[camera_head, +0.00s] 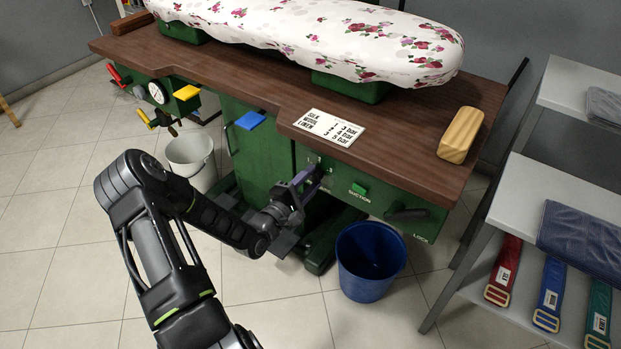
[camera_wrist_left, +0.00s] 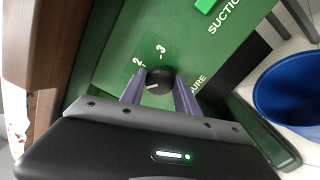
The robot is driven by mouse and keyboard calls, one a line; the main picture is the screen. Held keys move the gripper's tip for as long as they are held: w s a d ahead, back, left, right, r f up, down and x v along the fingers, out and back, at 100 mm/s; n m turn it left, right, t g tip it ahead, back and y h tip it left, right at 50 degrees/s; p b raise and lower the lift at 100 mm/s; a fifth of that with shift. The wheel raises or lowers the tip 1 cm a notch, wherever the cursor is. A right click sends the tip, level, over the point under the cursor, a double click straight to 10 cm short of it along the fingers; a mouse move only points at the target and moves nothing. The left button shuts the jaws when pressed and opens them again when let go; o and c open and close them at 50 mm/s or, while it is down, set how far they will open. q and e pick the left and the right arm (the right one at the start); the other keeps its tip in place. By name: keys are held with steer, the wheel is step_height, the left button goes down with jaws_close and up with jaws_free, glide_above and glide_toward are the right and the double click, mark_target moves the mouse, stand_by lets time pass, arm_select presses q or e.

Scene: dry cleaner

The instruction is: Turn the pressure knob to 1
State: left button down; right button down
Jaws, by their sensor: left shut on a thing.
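The pressure knob (camera_wrist_left: 160,76) is a round black knob on the green front panel (camera_wrist_left: 118,50). In the left wrist view it sits between the two purple-grey fingers of my left gripper (camera_wrist_left: 160,82), which are shut on it. A white pointer line on the knob points left, a little below the mark 2. Marks 2 and 3 show; mark 1 is not visible, and "PRESSURE" is partly covered by a finger. In the head view my left gripper (camera_head: 311,178) reaches the panel under the tabletop and hides the knob. My right gripper is out of view.
A green suction button (camera_head: 359,189) and a black lock handle (camera_head: 407,214) are right of the knob. A blue bin (camera_head: 370,262) stands below on the floor. The wooden tabletop (camera_head: 230,85) overhangs the panel. A grey shelf (camera_head: 565,185) is at right.

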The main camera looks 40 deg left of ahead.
arm_select(q)
steer(key=shift+n, duration=1.1)
steer(key=c, duration=0.9)
jaws_free()
steer(key=shift+s, duration=0.1)
steer(key=s+p, duration=0.1)
steer(key=s, duration=0.6)
steer(key=shift+s, duration=0.3)
